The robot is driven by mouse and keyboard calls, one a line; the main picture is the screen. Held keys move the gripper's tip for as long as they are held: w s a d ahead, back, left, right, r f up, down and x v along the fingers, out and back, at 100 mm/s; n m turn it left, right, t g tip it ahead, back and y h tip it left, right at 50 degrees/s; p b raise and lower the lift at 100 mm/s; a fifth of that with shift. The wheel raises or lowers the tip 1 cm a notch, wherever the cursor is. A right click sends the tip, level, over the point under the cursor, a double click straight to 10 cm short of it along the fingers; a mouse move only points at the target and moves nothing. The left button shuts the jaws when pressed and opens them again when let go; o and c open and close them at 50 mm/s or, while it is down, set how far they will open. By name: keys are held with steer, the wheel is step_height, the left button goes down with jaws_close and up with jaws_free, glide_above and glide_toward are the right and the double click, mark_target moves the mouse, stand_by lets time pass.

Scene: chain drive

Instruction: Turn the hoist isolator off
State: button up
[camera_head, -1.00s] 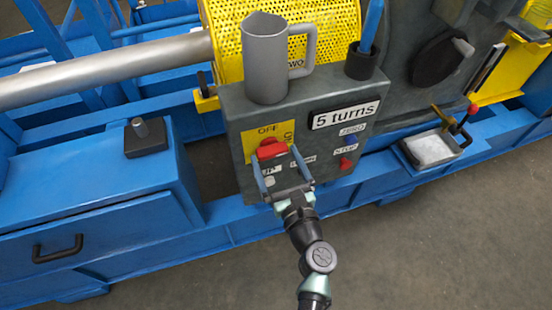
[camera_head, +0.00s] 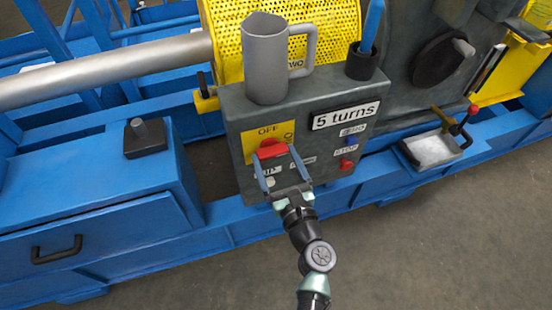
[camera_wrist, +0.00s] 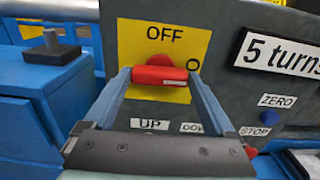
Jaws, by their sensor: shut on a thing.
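The hoist isolator is a red handle (camera_head: 271,148) on a yellow plate (camera_head: 283,131) on the front of a grey control box (camera_head: 238,108). In the wrist view the red handle (camera_wrist: 160,76) lies about level, below the word OFF on the yellow plate (camera_wrist: 130,40). A letter O shows at the handle's right, and the rest of that word is hidden by my right finger. My gripper (camera_head: 273,152) is shut on the handle, with one finger at each end of it. In the wrist view my gripper (camera_wrist: 160,78) reaches up from below.
A red stop button (camera_head: 346,164) and a "5 turns" sign (camera_head: 345,116) are to the right. A grey jug (camera_head: 266,65) and a dark cup (camera_head: 362,62) with a blue tool stand on top of the box.

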steer(key=shift+f, duration=0.1)
steer(key=n+b, duration=0.2)
steer(key=n, duration=0.2)
steer(key=shift+f+b, duration=0.1)
steer(key=shift+b, duration=0.25)
steer(key=n+b, duration=0.2)
steer(key=n, duration=0.2)
steer(key=shift+n+b, duration=0.4)
steer(key=shift+a+n+b, duration=0.1)
steer(key=shift+n+b, duration=2.65)
steer(key=shift+n, duration=1.55)
steer(key=o, duration=1)
steer(key=shift+o, duration=0.3)
